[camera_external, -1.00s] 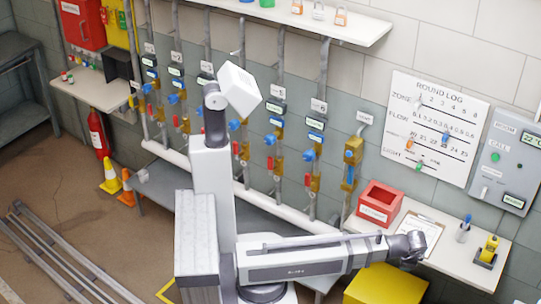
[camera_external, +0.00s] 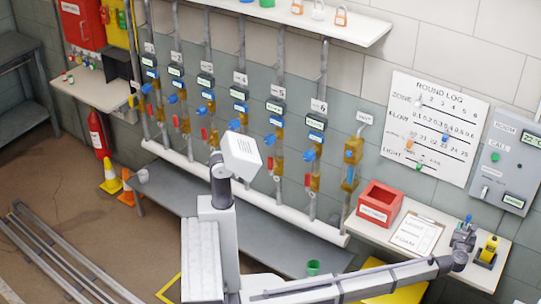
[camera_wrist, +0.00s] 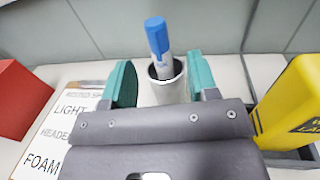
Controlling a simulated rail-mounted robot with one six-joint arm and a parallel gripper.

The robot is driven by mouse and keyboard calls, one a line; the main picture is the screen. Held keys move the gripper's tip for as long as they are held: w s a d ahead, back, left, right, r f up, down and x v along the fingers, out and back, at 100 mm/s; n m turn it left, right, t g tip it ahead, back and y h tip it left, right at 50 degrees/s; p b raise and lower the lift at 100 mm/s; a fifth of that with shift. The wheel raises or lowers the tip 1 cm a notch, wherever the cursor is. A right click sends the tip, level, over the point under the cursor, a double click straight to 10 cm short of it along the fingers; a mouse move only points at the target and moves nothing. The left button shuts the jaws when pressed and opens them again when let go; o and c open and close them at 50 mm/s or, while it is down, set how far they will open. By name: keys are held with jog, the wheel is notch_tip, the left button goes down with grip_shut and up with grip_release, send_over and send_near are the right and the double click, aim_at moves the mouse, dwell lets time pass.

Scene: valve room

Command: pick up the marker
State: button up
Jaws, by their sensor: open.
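The marker (camera_wrist: 158,38) has a blue cap and a white body. It stands tilted in a small light-coloured cup (camera_wrist: 178,88) on the side table. In the external view the marker's blue top (camera_external: 468,218) shows above my gripper (camera_external: 464,235), which hides part of the cup. In the wrist view my gripper (camera_wrist: 161,82) is open, with one teal fingertip on each side of the cup and marker. I cannot tell whether either finger touches the cup. The marker's lower end is hidden inside the cup.
A clipboard (camera_external: 416,235) and a red box (camera_external: 379,203) lie left of the cup on the table (camera_external: 362,228). A yellow tape-like item (camera_external: 490,246) stands close on the right. The wall with the round log board (camera_external: 437,130) is right behind.

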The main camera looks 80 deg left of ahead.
aim_at(467, 223)
jog(key=x, duration=0.5)
jog(key=shift+w+a+r, duration=0.1)
jog(key=shift+c, duration=0.4)
grip_shut()
notch_tip(467, 223, up, 8)
jog(key=p, duration=0.8)
jog(key=shift+r, duration=0.1)
jog(key=s+a+v, duration=0.1)
jog(key=v, duration=0.9)
jog(key=s+f+v, duration=0.1)
jog(key=v, duration=0.9)
jog(key=shift+s+a+f+b, duration=0.15)
jog(key=shift+s+a+b, duration=0.15)
jog(key=shift+a+b, duration=0.15)
